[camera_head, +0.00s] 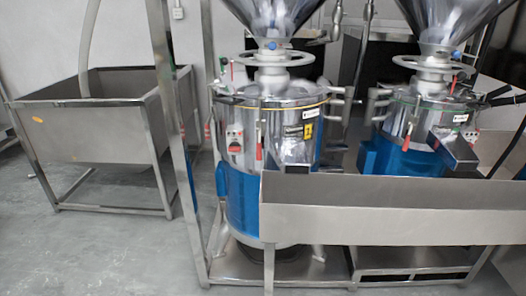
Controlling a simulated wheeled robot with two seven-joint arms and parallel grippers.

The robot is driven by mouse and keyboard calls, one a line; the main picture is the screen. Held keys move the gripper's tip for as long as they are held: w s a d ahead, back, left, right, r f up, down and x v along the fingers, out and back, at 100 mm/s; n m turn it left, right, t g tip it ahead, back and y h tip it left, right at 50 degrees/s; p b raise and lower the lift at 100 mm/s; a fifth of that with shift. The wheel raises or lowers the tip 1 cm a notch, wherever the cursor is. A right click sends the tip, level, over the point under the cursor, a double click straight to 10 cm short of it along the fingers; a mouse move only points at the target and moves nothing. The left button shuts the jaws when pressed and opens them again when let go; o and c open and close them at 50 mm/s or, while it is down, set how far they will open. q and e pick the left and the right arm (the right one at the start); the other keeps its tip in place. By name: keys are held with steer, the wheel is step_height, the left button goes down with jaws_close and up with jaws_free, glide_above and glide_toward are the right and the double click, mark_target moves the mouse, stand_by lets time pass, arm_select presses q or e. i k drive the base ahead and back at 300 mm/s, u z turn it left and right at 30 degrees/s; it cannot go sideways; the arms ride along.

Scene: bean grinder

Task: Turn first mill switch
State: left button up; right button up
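The first mill (243,195), a steel and blue drum with a funnel hopper (274,15) on top, stands left of centre. A small white switch box (235,139) with red parts is on its front left. The switch's exact position is too small to tell. A red-handled lever (258,142) hangs just right of the box. A second, similar mill (400,150) stands to the right, partly hidden behind a steel trough. I can make out neither of my grippers in this view.
The long steel trough (380,212) stands in front of the mills and covers the first mill's lower right. A steel frame post (172,110) rises left of the first mill. A steel tub (90,130) stands at the left. Grey floor (100,250) is clear at the front left.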

mark_target(235, 146)
steer(key=u, duration=0.55)
steer(key=k, duration=0.65)
steer(key=u, duration=1.2)
steer(key=i, duration=1.65)
steer(key=z, duration=0.55)
